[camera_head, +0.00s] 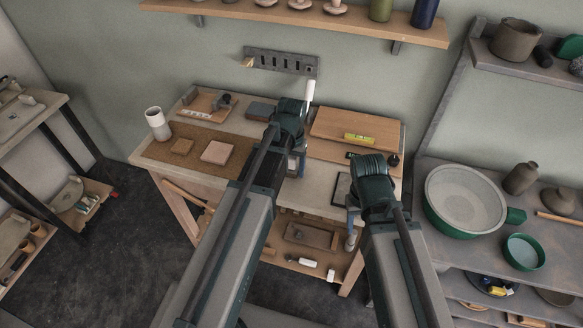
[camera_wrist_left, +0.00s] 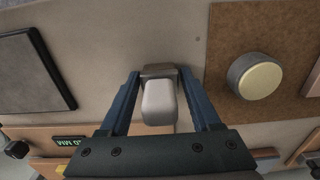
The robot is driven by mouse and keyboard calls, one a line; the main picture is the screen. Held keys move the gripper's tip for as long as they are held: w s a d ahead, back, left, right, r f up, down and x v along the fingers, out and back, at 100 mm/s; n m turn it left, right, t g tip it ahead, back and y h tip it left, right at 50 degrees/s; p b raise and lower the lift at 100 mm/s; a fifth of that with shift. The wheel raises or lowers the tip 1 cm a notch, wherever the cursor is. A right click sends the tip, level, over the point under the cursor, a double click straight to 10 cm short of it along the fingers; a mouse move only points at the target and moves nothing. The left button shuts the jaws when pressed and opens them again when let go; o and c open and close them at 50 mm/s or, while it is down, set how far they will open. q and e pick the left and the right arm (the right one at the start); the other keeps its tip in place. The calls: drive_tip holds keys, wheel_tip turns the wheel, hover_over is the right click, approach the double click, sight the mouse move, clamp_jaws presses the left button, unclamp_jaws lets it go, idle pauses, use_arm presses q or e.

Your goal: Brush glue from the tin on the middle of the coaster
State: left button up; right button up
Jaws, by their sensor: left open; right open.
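My left gripper (camera_head: 297,168) is open over the middle of the workbench. In the left wrist view its fingers (camera_wrist_left: 159,76) stand on either side of a pale, rounded block-like piece (camera_wrist_left: 159,102) with a grey end, with gaps at both sides; I cannot tell whether it is the brush. A round tin with a yellowish top (camera_wrist_left: 255,77) stands on the brown mat, right of the fingers; my left arm hides it in the head view. My right gripper (camera_head: 352,218) is open at the bench's front right.
A white cup (camera_head: 157,123) stands at the bench's left end. A wooden board (camera_head: 358,128) with a yellow-green level lies back right. A dark flat panel (camera_wrist_left: 37,68) lies left of the fingers. Shelves with a green-rimmed sieve (camera_head: 466,199) stand at right.

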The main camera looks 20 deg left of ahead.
use_arm(q)
drive_tip(key=shift+r+p, duration=0.95)
clamp_jaws()
idle(0.4)
wheel_tip(320, 180, up, 6)
drive_tip(key=p, duration=0.6)
